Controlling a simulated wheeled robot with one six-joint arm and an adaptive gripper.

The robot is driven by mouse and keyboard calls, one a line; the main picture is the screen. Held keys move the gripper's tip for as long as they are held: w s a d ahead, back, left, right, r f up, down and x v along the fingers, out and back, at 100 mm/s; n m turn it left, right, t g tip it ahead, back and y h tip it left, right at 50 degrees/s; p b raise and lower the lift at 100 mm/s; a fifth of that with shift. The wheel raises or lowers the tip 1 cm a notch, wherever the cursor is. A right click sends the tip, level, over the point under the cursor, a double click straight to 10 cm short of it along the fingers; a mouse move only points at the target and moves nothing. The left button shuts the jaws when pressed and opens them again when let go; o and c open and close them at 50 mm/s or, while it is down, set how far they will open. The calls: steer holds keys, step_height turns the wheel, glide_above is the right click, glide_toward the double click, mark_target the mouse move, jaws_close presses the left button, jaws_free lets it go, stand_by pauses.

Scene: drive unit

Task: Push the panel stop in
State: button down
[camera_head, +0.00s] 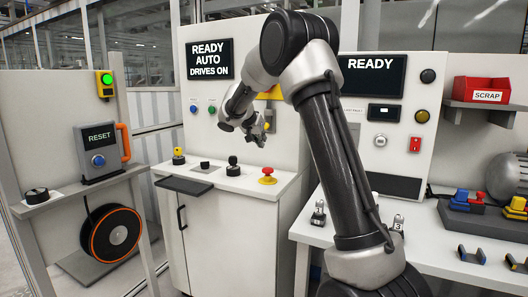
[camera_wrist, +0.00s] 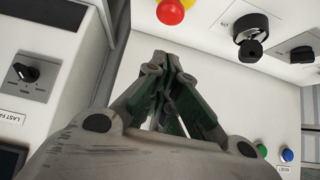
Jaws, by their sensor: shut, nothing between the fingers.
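A red mushroom button on a yellow base (camera_head: 267,175), which I take for the panel stop, stands on the front right of the white console top. The red cap also shows at the top edge of the wrist view (camera_wrist: 170,12), partly cut off. My gripper (camera_head: 262,139) is above the console, a little higher than the button and apart from it. In the wrist view its fingers (camera_wrist: 170,62) are closed together with nothing between them, pointing toward the button. Whether the button is in or out I cannot tell.
Black knobs (camera_head: 233,167) and a yellow-topped control (camera_head: 178,156) stand left of the button. A yellow box (camera_head: 271,92) on the upright panel is partly hidden by my arm. A white bench (camera_head: 440,245) is at right. A RESET box (camera_head: 101,149) is at left.

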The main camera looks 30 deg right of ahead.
glide_above(269, 168)
steer(key=a, duration=0.1)
steer(key=f, duration=0.6)
steer(key=shift+s+f, duration=0.15)
steer(key=shift+s, duration=0.1)
step_height(269, 168, down, 3)
steer(key=shift+d+f, duration=0.1)
steer(key=shift+f, duration=0.05)
steer(key=shift+w+f, duration=0.1)
steer(key=shift+f, duration=0.35)
steer(key=shift+s+f, duration=0.2)
steer(key=shift+f, duration=1.2)
step_height(269, 168, up, 5)
steer(key=shift+w+r, duration=0.1)
steer(key=shift+r, duration=0.05)
steer(key=v, duration=0.9)
steer(key=shift+a+r, duration=0.2)
steer(key=shift+a, duration=0.1)
